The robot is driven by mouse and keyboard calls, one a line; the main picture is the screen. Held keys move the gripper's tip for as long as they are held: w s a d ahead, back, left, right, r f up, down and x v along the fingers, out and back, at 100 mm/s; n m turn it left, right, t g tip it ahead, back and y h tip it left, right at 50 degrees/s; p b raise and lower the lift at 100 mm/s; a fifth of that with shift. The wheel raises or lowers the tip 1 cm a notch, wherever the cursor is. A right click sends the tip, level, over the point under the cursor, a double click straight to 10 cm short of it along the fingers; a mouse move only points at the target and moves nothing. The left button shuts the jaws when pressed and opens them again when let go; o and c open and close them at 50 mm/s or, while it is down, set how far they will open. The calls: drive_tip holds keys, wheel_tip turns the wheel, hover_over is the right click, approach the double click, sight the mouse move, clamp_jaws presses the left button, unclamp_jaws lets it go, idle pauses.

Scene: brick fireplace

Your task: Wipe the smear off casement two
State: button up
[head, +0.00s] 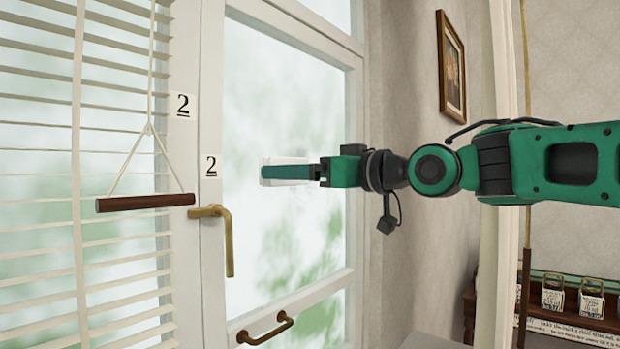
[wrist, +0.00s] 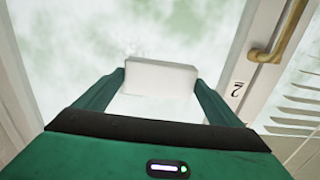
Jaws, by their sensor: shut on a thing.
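Casement two (head: 213,255) is a white-framed window with a "2" label (head: 212,166) on its left stile. Its glass (head: 290,100) looks cloudy, with pale whitish patches over blurred green; I cannot tell the smear from the view outside. My gripper (head: 288,172) is in front of the middle of the pane. It is shut on a white block-like wiper (wrist: 160,77), which sits between both fingers in the wrist view. The wiper is at or very near the glass; contact is not clear. The gripper hides part of the pane's right side.
A brass handle (head: 222,232) is on the left stile and a brown pull handle (head: 265,329) on the lower rail. White blinds (head: 120,130) with a hanging wooden bar (head: 145,203) are at left.

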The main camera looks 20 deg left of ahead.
drive_tip(key=shift+s+a+r, duration=0.1)
drive_tip(key=shift+s+r, duration=0.05)
drive_tip(key=shift+r, duration=0.5)
drive_tip(key=shift+s+a+r, duration=0.1)
drive_tip(key=shift+r, duration=0.5)
drive_tip(key=w+d, duration=0.5)
drive_tip(key=w, duration=0.7)
drive_tip(key=shift+w+d, duration=0.2)
drive_tip(key=shift+w, duration=0.1)
idle(0.5)
drive_tip(key=v, duration=0.6)
idle(0.6)
drive_tip(key=shift+d, duration=0.1)
drive_tip(key=v, duration=0.2)
drive_tip(key=shift+s+d, duration=0.25)
drive_tip(key=shift+d, duration=0.1)
